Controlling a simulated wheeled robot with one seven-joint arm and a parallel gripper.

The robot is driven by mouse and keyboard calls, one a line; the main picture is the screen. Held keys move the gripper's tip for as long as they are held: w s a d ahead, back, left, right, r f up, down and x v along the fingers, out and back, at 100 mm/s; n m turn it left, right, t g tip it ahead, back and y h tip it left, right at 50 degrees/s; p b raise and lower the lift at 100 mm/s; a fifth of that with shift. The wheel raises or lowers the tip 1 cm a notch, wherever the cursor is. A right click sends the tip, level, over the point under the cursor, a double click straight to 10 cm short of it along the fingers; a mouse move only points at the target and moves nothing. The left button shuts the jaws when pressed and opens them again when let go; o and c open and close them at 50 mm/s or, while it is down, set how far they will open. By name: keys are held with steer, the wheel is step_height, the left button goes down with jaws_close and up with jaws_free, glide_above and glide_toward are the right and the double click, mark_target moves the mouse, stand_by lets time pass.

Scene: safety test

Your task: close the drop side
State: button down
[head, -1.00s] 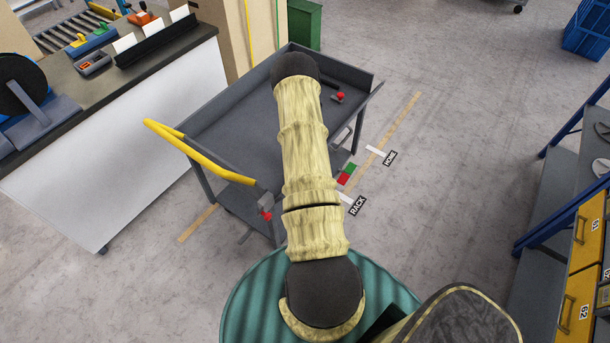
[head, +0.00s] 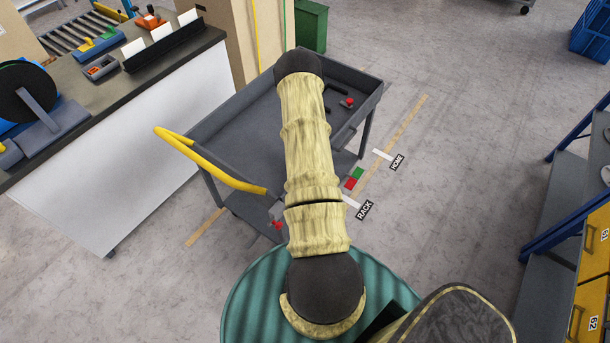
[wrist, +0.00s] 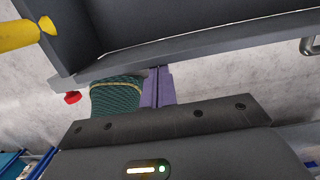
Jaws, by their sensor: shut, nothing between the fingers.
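The grey cart (head: 235,125) stands ahead with its yellow handle (head: 205,162) at the left. Its drop side (head: 365,109) is the right-hand panel and looks raised, close to upright, partly hidden behind my arm. I cannot tell if it is latched. The panel also runs across the wrist view (wrist: 215,46). My gripper (wrist: 157,72) is shut and empty, its purple fingertips at the panel's lower edge; contact is unclear. The gripper is hidden in the head view. Red knobs sit at the cart's far end (head: 346,102) and near corner (head: 277,224).
A white-sided workbench (head: 125,150) stands close on the left. Shelving with yellow drawers (head: 592,245) stands on the right. Floor labels marked RACK (head: 364,210) and HOME (head: 397,162) lie right of the cart. The floor between cart and shelving is clear.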

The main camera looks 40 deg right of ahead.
steer(key=shift+w+a+r, duration=0.15)
steer(key=shift+w+r, duration=0.05)
steer(key=shift+w, duration=0.4)
steer(key=shift+w+a+r, duration=0.1)
steer(key=shift+w+r, duration=0.1)
steer(key=shift+w, duration=0.35)
steer(key=shift+s+d+b, duration=0.8)
steer(key=shift+s+b, duration=0.15)
steer(key=shift+s, duration=1.75)
steer(key=w+r, duration=0.2)
steer(key=w+a+r, duration=0.1)
steer(key=r, duration=0.1)
steer(key=w+r, duration=0.2)
steer(key=r, duration=0.1)
steer(key=shift+w+a, duration=0.25)
steer(key=shift+w, duration=0.05)
